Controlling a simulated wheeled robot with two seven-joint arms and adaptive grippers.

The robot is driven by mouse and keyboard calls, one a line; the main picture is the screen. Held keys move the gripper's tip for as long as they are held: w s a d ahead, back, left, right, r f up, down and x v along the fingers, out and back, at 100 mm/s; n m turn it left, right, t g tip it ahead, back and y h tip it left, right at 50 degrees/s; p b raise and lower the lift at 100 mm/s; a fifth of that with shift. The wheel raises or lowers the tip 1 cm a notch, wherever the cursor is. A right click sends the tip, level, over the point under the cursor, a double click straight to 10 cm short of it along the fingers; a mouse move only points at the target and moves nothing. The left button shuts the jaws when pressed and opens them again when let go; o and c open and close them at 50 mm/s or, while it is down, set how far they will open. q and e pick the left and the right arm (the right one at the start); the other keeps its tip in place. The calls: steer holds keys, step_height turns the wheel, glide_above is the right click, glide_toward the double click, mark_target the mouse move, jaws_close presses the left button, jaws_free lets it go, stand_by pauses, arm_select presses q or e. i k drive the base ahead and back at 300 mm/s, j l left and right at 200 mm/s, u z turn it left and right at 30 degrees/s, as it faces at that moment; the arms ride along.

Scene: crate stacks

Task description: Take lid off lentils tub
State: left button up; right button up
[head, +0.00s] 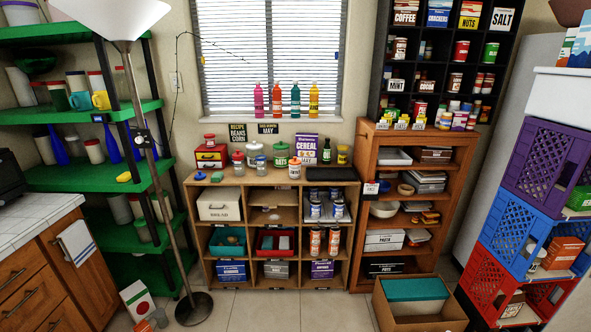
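I cannot read a lentils label on any tub from here. A large tub (416,307) with a flat teal lid sits in an open cardboard box on the floor at the lower right. A pale translucent bin (557,102) stands on top of the crate stack at the right edge. Small canisters stand on the middle cabinet: one with a red lid (238,168), one with a green lid (281,160) and a white one with an orange lid (295,169). All of these look covered. Neither of my grippers is in view.
Stacked purple (541,165), blue (519,235) and red (487,286) crates hold goods at the right. The cardboard box (458,322) is on the floor. A floor lamp (164,210) stands before the green shelves (133,180). The floor (285,312) before the cabinet (247,275) is clear.

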mark_target(294, 161)
steer(key=i+u, duration=0.2)
steer(key=i, duration=0.2)
steer(key=i+l+u, duration=0.25)
steer(key=i, duration=0.2)
steer(key=i+l+u, duration=0.2)
steer(key=i, duration=0.2)
